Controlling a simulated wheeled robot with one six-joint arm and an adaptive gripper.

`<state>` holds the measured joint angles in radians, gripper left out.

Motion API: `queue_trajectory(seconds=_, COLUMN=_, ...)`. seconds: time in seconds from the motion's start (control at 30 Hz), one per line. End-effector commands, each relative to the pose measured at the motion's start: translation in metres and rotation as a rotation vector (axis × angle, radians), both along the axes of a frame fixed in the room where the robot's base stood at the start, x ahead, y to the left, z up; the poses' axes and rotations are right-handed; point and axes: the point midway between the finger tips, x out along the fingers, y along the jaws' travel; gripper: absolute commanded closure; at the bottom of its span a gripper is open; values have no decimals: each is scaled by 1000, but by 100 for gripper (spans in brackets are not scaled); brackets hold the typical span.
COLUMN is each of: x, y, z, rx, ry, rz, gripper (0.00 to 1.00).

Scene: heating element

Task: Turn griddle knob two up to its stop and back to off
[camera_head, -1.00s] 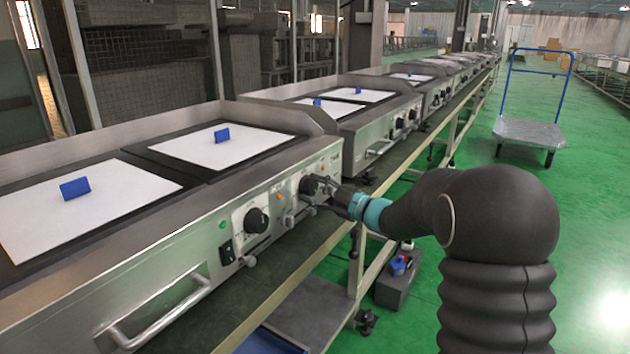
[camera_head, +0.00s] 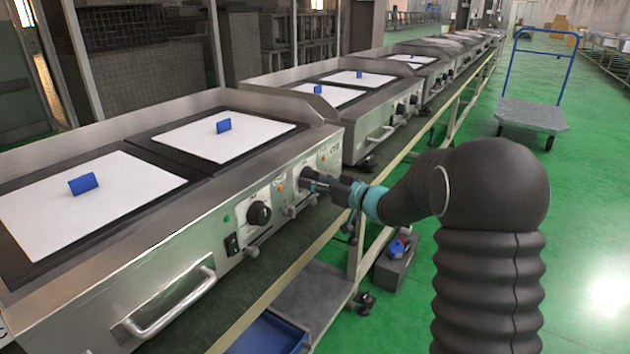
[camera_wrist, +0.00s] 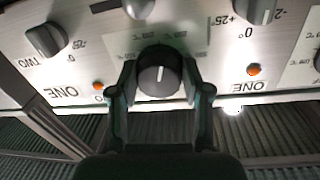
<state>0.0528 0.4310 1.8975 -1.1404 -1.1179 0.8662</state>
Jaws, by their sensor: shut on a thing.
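The front griddle's front panel (camera_head: 225,215) carries two black round knobs, seen in the head view. The near knob (camera_head: 259,213) is free. In the wrist view my gripper (camera_wrist: 160,88) is shut on a black knob (camera_wrist: 160,72), one finger on each side. A white line on the knob's face points roughly along the picture's vertical.
An orange lamp (camera_wrist: 254,70) and another metal knob-like part (camera_wrist: 45,40) flank the held knob in the wrist view. A bar handle (camera_head: 170,308) sticks out of the panel. White sheets with blue blocks (camera_head: 83,184) lie on the griddle. A trolley (camera_head: 530,113) stands right on the open green floor.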

Motion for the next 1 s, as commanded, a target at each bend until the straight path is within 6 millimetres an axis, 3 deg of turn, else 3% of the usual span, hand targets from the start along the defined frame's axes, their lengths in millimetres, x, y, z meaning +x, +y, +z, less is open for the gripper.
queue_trajectory(seconds=0.4, x=-1, y=0, z=0, rx=111, ry=171, rz=1, gripper=87)
queue_trajectory(seconds=0.97, x=-1, y=1, z=-1, rx=129, ry=199, rz=1, gripper=87)
queue_trajectory(seconds=1.0, x=-1, y=1, z=-1, rx=129, ry=199, rz=1, gripper=50)
